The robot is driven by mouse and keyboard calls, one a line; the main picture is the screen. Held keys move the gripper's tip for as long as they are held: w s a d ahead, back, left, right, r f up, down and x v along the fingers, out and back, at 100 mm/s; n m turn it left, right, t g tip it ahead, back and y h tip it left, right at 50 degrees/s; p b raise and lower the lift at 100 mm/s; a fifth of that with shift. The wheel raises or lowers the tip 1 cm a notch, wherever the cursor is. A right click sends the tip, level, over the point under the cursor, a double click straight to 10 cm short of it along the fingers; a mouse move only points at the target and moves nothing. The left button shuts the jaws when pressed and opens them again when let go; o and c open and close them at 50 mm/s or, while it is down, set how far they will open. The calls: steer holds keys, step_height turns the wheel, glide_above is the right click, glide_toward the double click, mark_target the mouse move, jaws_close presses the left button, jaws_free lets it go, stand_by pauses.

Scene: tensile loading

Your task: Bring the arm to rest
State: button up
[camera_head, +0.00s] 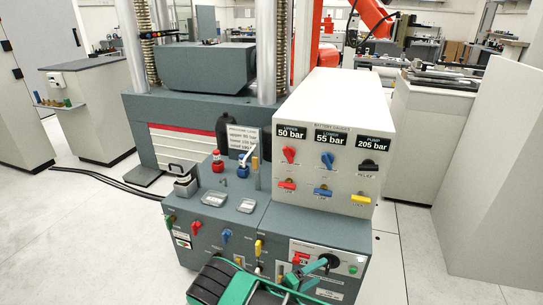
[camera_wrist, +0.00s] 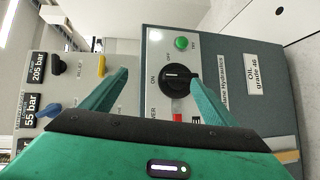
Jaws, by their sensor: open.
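My gripper (camera_head: 318,274) is green, low in the head view, in front of the hydraulic cabinet's lower right front. In the wrist view my gripper (camera_wrist: 158,76) is open, with its two green fingers apart and nothing held. A black rotary knob (camera_wrist: 178,80) on the control plate shows between and beyond the fingertips. Whether the fingers touch it cannot be told. The rest of my arm runs out of the bottom of the head view.
The grey cabinet (camera_head: 225,212) carries several coloured valve handles. The white gauge box (camera_head: 335,125) reads 50, 55 and 205 bar. A testing machine (camera_head: 205,68) stands behind. A pale partition (camera_head: 500,180) is at right. Floor (camera_head: 90,235) is clear at left.

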steer(key=s+d+r+m+g+y, duration=0.25)
steer(key=d+r+m+g, duration=0.3)
steer(key=d+r, duration=0.65)
steer(key=s+d+r+m+g+y, duration=0.3)
steer(key=d+r+g, duration=0.4)
steer(key=r, duration=0.9)
steer(key=s+d+r+m+t+y, duration=0.1)
steer(key=s+r+y, duration=0.1)
steer(key=s+r, duration=0.3)
steer(key=s+d+r+m+t+y, duration=0.1)
steer(key=s+r, duration=0.4)
steer(key=s, duration=0.9)
steer(key=s+d+r+m+t+y, duration=0.1)
steer(key=s+d+r+m+y, duration=0.1)
steer(key=s+r+y, duration=0.3)
steer(key=s+d+r, duration=0.1)
steer(key=s, duration=0.3)
steer(key=shift+s, duration=0.3)
steer(key=shift+w+f, duration=0.2)
steer(key=shift+w, duration=0.45)
